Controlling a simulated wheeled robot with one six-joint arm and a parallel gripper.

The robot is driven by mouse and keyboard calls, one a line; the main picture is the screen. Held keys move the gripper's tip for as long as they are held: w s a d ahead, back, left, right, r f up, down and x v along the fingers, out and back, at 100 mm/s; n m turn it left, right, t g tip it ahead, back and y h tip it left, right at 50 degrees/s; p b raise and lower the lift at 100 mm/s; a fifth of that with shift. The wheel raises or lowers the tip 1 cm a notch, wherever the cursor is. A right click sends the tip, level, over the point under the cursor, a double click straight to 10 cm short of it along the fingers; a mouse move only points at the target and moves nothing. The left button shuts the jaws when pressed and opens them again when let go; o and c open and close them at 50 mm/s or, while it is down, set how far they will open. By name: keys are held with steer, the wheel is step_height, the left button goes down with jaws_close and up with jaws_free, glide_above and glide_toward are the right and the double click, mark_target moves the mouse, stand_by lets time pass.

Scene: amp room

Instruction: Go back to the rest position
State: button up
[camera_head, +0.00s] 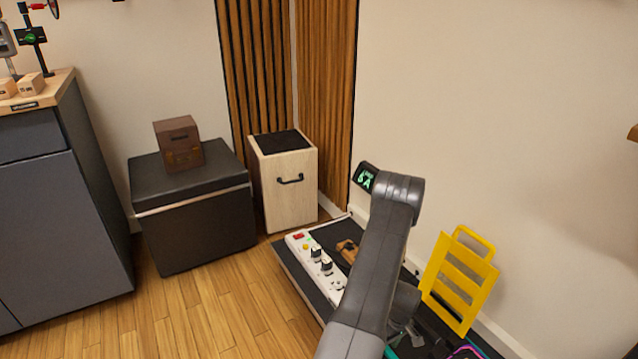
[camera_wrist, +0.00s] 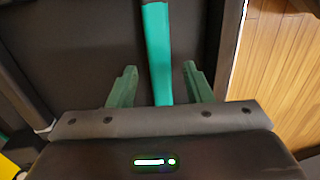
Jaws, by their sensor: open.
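My gripper (camera_wrist: 160,68) shows in the wrist view with its two green fingers apart. A teal strip (camera_wrist: 154,30) on a dark surface (camera_wrist: 85,40) lies in view between the fingers. I cannot tell how far below them it is, and nothing looks clamped. In the head view my grey arm reaches over the low dark board at the lower right. The arm hides part of the board, and my gripper is mostly hidden behind it low in the picture.
A white control panel (camera_head: 318,262) with knobs and a brown object (camera_head: 347,251) lie on the board (camera_head: 285,262). A yellow slotted rack (camera_head: 459,278) stands right of my arm by the wall. A wooden box (camera_head: 285,190), dark chest (camera_head: 195,215) and grey cabinet (camera_head: 60,220) stand left. Floor (camera_head: 190,310) is clear.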

step_height(320, 180, up, 10)
steer(key=p, duration=0.6)
steer(key=w+a+r+m+p, duration=0.1)
steer(key=w+a+r+p, duration=0.1)
steer(key=r, duration=0.6)
steer(key=w+a+r+m+p, duration=0.1)
steer(key=w+a+r, duration=0.3)
steer(key=a+r, duration=0.2)
steer(key=w+a+r+m+h+p, duration=0.1)
steer(key=w+a+r+p, duration=0.1)
steer(key=r, duration=0.8)
steer(key=shift+w+a+r+p, duration=0.3)
steer(key=shift+w+a, duration=0.35)
steer(key=shift+a, duration=0.4)
